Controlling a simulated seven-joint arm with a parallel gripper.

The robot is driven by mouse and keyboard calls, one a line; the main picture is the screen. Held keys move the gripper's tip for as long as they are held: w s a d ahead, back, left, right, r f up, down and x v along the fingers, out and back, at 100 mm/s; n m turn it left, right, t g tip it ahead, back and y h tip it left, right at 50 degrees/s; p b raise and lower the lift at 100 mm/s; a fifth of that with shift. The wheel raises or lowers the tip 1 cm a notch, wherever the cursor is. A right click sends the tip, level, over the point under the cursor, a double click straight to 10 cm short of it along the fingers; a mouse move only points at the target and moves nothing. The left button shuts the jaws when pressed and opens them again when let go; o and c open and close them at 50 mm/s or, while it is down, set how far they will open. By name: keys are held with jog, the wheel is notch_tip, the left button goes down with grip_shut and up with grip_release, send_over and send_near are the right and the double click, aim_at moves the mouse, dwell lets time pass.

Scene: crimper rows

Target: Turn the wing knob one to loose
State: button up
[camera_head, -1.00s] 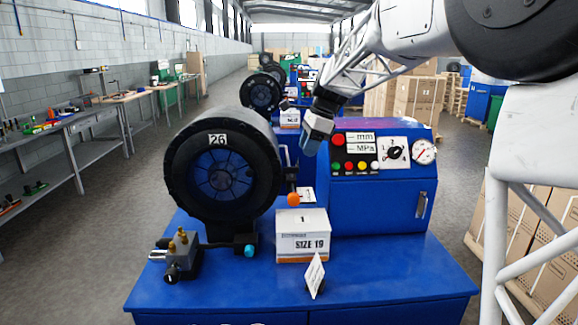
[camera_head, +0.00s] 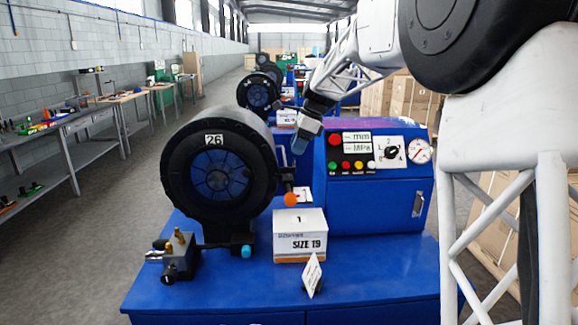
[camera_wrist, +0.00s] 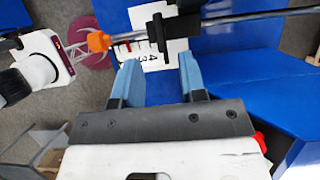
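A black clamp-like piece with a winged shape (camera_wrist: 163,33) sits on a thin metal rod (camera_wrist: 240,15) in the wrist view. It looks like wing knob one, but I cannot be sure. An orange ball (camera_wrist: 98,41) ends the rod on the left; it also shows in the head view (camera_head: 291,199). My gripper (camera_wrist: 158,62) is open, its two blue fingers apart with nothing between them. The fingertips point toward the black piece, which lies just beyond the gap. In the head view my gripper (camera_head: 303,140) is above the rod, between the black round crimper head (camera_head: 180,172) and the control box.
The blue control box (camera_head: 375,205) with buttons, dial (camera_head: 391,152) and gauge (camera_head: 419,151) stands close on the right. A SIZE 19 box (camera_head: 300,243), a small card (camera_head: 313,274) and a brass-fitted block (camera_head: 178,257) are on the blue bench (camera_head: 220,295).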

aim_at(288, 172)
jog(key=shift+x, duration=3.45)
grip_shut()
